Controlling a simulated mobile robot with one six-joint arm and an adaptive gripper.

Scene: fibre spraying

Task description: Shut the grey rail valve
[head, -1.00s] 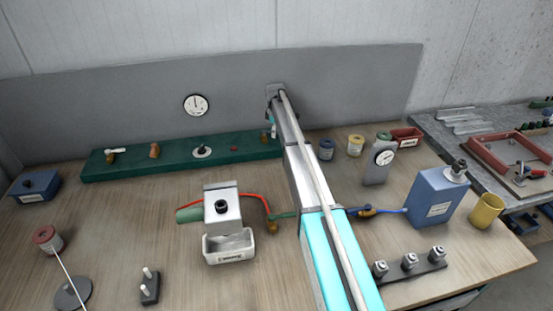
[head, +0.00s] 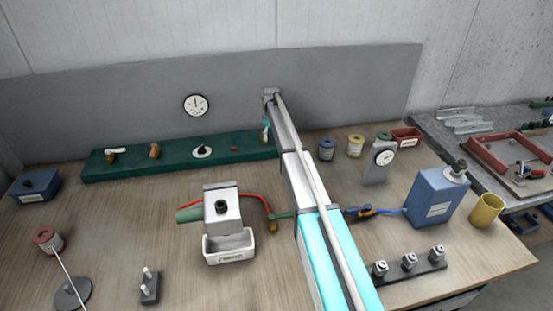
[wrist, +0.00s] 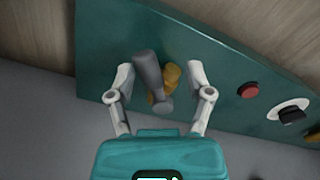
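The grey rail valve (wrist: 153,82) has a grey lever handle and a brass body, and sits on the green rail (wrist: 97,40). In the wrist view my gripper (wrist: 160,77) is open, with one finger on each side of the grey handle and a visible gap to each. The handle slants slightly in this view. In the head view my gripper (head: 266,132) is small at the right end of the green rail (head: 180,165), and my arm hides the grey valve there.
Along the rail are a red button (head: 234,147), a white dial with a black knob (head: 201,151), an orange-brown valve (head: 154,150) and a white-handled valve (head: 115,152). A round gauge (head: 196,105) hangs on the grey back panel.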

